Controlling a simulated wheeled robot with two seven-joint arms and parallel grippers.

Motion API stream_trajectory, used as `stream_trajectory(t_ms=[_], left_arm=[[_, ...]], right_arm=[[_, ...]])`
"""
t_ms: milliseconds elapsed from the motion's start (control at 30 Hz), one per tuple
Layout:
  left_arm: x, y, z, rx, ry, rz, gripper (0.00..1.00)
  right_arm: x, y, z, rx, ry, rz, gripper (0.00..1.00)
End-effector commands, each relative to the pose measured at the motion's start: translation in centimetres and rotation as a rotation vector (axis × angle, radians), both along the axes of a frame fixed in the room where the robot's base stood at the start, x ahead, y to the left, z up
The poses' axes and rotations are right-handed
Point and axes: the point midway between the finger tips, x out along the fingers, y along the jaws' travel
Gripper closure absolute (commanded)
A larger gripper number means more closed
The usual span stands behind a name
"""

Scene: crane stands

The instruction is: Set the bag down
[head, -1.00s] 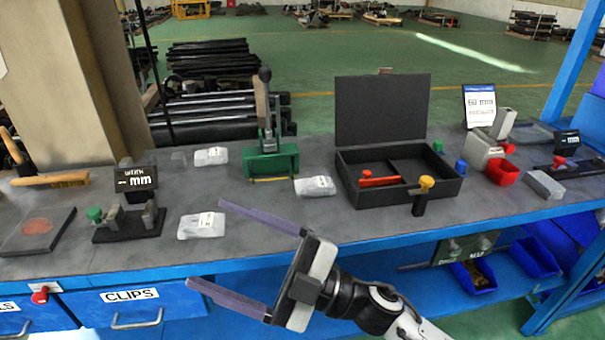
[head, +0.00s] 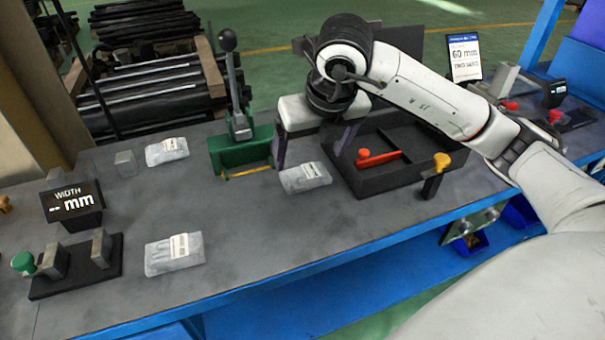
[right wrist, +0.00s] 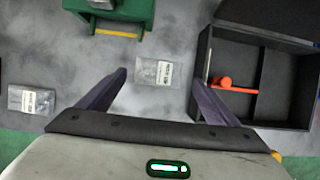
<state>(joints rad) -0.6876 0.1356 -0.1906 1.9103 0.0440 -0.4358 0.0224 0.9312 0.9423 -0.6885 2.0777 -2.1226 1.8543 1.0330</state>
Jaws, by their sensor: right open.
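Several clear plastic bags with white labels lie flat on the grey bench. One bag (head: 305,177) is between the green press and the black case; it also shows in the right wrist view (right wrist: 153,84). Another bag (head: 167,151) lies left of the press, and another (head: 174,254) nearer the front edge. My right gripper (head: 310,160) is open and empty, pointing down over the bag beside the case. In the right wrist view its fingers (right wrist: 160,77) are spread on either side of that bag, apart from it. My left gripper is out of view.
The green press (head: 240,152) with its upright lever stands just left of my right gripper. The open black case (head: 390,184), holding a red tool (head: 380,156), is just right. A width gauge (head: 76,262) stands at left.

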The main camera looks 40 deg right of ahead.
Motion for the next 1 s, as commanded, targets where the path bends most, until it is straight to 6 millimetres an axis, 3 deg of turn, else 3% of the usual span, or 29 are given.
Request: stream_trajectory(t_ms=[267, 500, 833, 1000], left_arm=[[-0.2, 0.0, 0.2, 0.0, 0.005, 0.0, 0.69], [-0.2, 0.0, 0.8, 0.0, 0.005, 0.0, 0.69], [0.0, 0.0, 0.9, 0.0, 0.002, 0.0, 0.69], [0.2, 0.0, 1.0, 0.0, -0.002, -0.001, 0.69]], right_arm=[[0.8, -0.1, -2.3, 0.002, 0.003, 0.003, 0.15], [1.8, -0.3, -5.7, 0.003, 0.003, 0.004, 0.15], [2.2, -0.4, -6.5, 0.003, -0.001, 0.005, 0.15], [2.2, -0.4, -6.5, 0.003, -0.001, 0.005, 0.42]])
